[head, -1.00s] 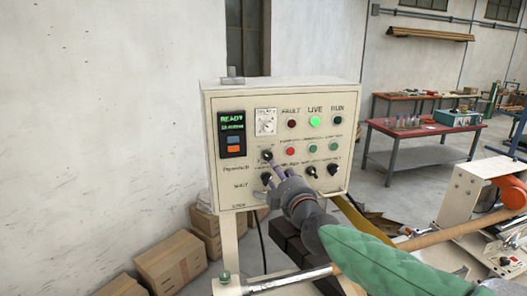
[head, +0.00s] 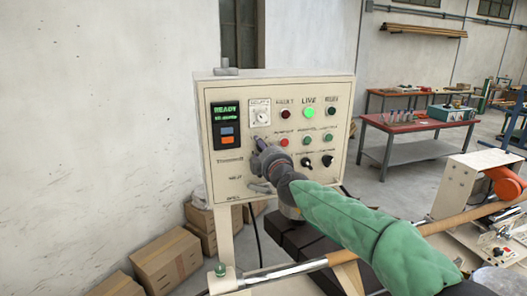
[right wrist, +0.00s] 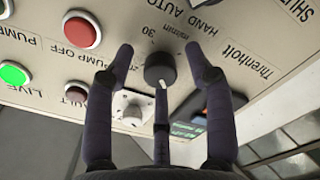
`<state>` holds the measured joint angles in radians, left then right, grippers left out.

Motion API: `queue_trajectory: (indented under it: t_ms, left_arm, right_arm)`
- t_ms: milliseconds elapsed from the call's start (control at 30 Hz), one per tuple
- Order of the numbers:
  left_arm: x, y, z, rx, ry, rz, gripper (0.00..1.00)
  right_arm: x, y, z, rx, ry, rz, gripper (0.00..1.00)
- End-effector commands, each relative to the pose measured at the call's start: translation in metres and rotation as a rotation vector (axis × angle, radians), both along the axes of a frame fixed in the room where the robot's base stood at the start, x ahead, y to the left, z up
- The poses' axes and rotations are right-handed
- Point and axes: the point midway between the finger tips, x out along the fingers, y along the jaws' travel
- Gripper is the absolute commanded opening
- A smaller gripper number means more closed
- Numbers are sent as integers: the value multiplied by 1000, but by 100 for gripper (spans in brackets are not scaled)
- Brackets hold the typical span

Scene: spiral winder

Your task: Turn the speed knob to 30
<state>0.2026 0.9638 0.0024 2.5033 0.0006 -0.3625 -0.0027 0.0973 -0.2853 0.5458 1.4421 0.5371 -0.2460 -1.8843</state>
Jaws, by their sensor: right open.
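The speed knob (right wrist: 158,68) is a black round knob with a white pointer mark, beside the printed "30" and "m/min" on the cream control panel (head: 228,178). In the head view my right gripper hides this knob. My right gripper (head: 259,147) points at the panel's left-middle part. In the right wrist view its three dark fingers (right wrist: 159,75) are spread open around the knob, two at its sides and one below in the picture. I cannot tell whether any finger touches the knob. My left gripper is not in view.
A lit display reading READY (head: 226,118) and a white dial (head: 261,114) sit above the gripper. Indicator lamps, one glowing green (head: 309,112), buttons and two black knobs (head: 307,162) lie to the right. Cardboard boxes (head: 167,262) stand below left.

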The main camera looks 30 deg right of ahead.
Motion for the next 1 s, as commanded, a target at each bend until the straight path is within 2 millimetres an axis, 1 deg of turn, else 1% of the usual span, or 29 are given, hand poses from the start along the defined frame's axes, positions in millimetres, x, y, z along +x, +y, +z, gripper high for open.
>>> queue_trajectory:
  t_ms: [267,300,367,400,467,500,767,1000]
  left_arm:
    - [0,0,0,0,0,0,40]
    - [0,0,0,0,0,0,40]
    - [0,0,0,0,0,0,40]
    - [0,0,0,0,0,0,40]
    - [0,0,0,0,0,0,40]
    - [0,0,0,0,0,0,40]
    - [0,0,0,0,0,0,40]
    - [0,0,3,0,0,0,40]
  right_arm:
    - [1,0,0,0,0,0,54]
    - [1,0,0,0,0,0,48]
    - [1,0,0,0,0,0,32]
    - [1,0,0,0,0,0,20]
    - [1,0,0,0,0,0,3]
    - [1,0,0,0,0,0,0]
    - [1,0,0,11,-1,0,0]
    - [1,0,-1,98,-22,0,0]
